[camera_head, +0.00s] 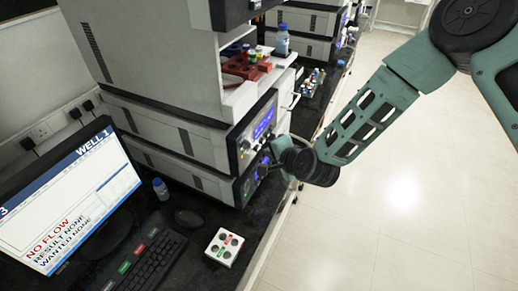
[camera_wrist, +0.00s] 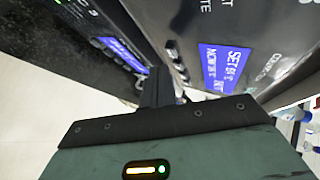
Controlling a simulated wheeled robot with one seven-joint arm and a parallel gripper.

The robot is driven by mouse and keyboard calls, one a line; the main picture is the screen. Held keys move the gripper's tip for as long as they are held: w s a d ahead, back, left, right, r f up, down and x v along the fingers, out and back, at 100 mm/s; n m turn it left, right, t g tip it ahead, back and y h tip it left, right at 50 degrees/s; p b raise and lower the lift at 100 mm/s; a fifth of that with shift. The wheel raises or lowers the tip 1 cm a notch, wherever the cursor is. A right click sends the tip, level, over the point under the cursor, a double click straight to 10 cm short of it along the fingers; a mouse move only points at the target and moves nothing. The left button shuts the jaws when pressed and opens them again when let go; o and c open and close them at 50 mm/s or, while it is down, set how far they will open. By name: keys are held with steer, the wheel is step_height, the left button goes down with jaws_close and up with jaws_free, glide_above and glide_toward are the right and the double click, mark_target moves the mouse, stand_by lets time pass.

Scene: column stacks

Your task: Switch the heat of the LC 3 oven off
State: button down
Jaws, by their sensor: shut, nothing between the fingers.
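The oven appears to be the upper unit of the near stack, with a lit blue display (camera_head: 263,123). In the wrist view its dark front has a blue display (camera_wrist: 225,68) with SET and NOW lines; the numbers are hard to read. A row of small dark controls (camera_wrist: 177,60) runs beside that display. My gripper (camera_head: 267,153) is at the stack's front, near the seam between the upper and lower units. In the wrist view my gripper (camera_wrist: 161,82) is shut and empty, its fingertips close to the controls. I cannot tell whether they touch.
A lower unit has its own blue display (camera_wrist: 122,53). A monitor (camera_head: 65,200) reads WELL 1 and NO FLOW. A keyboard (camera_head: 150,262), a blue-capped bottle (camera_head: 161,189) and a white holder (camera_head: 224,247) stand on the bench. The floor (camera_head: 400,190) at right is clear.

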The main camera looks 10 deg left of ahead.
steer(key=shift+s+d, duration=0.3)
steer(key=shift+d, duration=0.5)
steer(key=shift+s+d, duration=0.25)
steer(key=shift+d, duration=0.5)
steer(key=shift+s+d, duration=0.3)
steer(key=shift+d, duration=0.5)
steer(key=s+r+n+g+h+b, duration=0.1)
steer(key=s+r+n+g+b, duration=0.2)
steer(key=s+r+n+g, duration=0.5)
steer(key=s+d+r+n+h+b, duration=0.1)
steer(key=s+d+r+n, duration=0.1)
steer(key=s, duration=0.5)
steer(key=s+d+r+n+g+h+b, duration=0.1)
steer(key=s+d+n+h, duration=0.1)
steer(key=s+d+n, duration=0.2)
steer(key=s+d+r+n+h+b, duration=0.1)
steer(key=s+d+r+n+h, duration=0.1)
steer(key=s+d, duration=0.4)
steer(key=s+n, duration=0.1)
steer(key=s, duration=0.3)
steer(key=shift+r, duration=0.35)
